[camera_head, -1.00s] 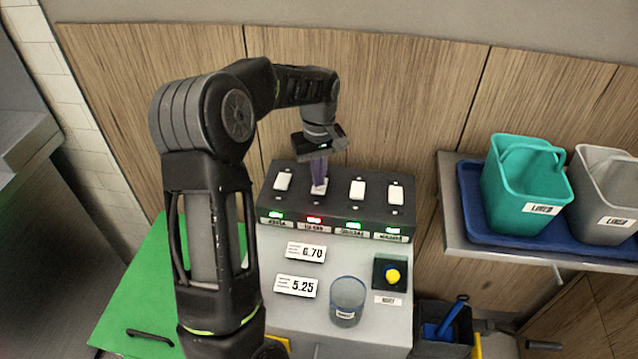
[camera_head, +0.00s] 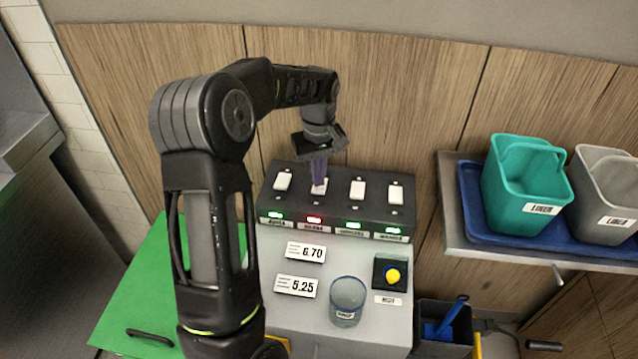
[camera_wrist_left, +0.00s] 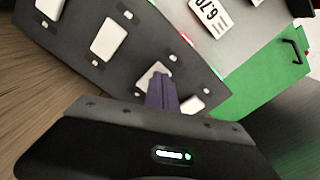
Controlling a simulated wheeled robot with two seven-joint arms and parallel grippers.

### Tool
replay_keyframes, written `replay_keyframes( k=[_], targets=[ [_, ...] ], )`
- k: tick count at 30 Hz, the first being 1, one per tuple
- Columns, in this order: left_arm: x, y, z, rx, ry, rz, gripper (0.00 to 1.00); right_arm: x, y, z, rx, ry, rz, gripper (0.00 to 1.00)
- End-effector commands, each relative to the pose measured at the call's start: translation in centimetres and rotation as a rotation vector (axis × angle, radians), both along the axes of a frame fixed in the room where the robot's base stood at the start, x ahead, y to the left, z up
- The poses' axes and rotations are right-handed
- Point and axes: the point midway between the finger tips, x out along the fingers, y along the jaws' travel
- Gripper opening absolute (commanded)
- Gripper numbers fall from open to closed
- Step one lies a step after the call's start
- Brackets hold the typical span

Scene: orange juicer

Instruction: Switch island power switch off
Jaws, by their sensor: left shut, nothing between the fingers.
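A dark switch panel (camera_head: 336,205) with several white rocker switches stands at the back of the grey counter. Small lights sit under the switches; the second from the left is red (camera_head: 314,220), the others green. The labels are too blurred to read surely. My left gripper (camera_head: 319,183) is shut and empty, its purple fingertips at the second white switch (camera_head: 318,188). In the left wrist view the fingertips (camera_wrist_left: 162,92) overlap part of that switch (camera_wrist_left: 151,78); I cannot tell whether they press on it. My right gripper is not in view.
On the counter (camera_head: 300,308) are price cards (camera_head: 305,252), a clear cup (camera_head: 347,300) and a yellow button (camera_head: 392,275). A green panel (camera_head: 140,290) lies left. Teal (camera_head: 522,190) and grey (camera_head: 606,195) bins stand on a right shelf. A wooden wall (camera_head: 400,110) rises behind.

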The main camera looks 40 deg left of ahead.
Motion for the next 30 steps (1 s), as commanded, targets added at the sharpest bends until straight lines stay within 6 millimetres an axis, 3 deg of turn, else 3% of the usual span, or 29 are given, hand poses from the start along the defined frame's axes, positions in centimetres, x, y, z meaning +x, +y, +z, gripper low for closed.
replay_keyframes(
  k=[30],
  targets=[
    [0.0, 0.0, -1.6, 0.000, 0.000, 0.000, 0.00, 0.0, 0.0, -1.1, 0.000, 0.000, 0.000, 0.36]
  ],
)
